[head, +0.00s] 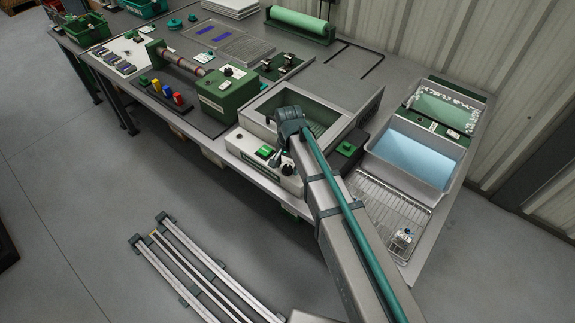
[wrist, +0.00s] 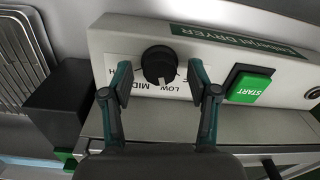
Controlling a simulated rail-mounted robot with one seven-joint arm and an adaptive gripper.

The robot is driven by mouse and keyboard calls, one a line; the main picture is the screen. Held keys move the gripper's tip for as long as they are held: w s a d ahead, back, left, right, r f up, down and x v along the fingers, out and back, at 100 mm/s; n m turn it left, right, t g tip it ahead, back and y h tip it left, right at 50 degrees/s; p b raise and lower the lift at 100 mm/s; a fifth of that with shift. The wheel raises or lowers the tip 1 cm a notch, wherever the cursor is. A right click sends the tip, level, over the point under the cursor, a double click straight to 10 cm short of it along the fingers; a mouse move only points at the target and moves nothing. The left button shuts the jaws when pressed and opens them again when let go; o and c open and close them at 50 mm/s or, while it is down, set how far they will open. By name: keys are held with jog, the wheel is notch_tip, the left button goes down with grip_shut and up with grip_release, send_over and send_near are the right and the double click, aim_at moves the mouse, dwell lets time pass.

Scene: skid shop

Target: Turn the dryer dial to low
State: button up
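The dryer dial (wrist: 159,64) is a round black knob on the dryer's pale front panel (wrist: 120,40), seen upside down in the wrist view. Labels around it include LOW and MID; a small pale mark shows at its edge by them, but I cannot tell exactly which setting it points to. My gripper (wrist: 159,76) is open, with one finger on either side of the dial and visible gaps to the knob. In the head view the dryer panel (head: 247,146) is at the bench's front edge, and the dial (head: 287,169) shows beside my arm.
A green START button (wrist: 250,86) sits just right of my right finger. A black box (wrist: 68,108) and a wire rack (wrist: 22,50) are left of the panel. In the head view, a blue-lined tray (head: 412,150) stands to the right and a green machine (head: 226,94) to the left.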

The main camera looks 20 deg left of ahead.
aim_at(289, 168)
notch_tip(289, 168, up, 12)
jog(key=shift+d, duration=0.15)
dwell(0.6)
dwell(0.3)
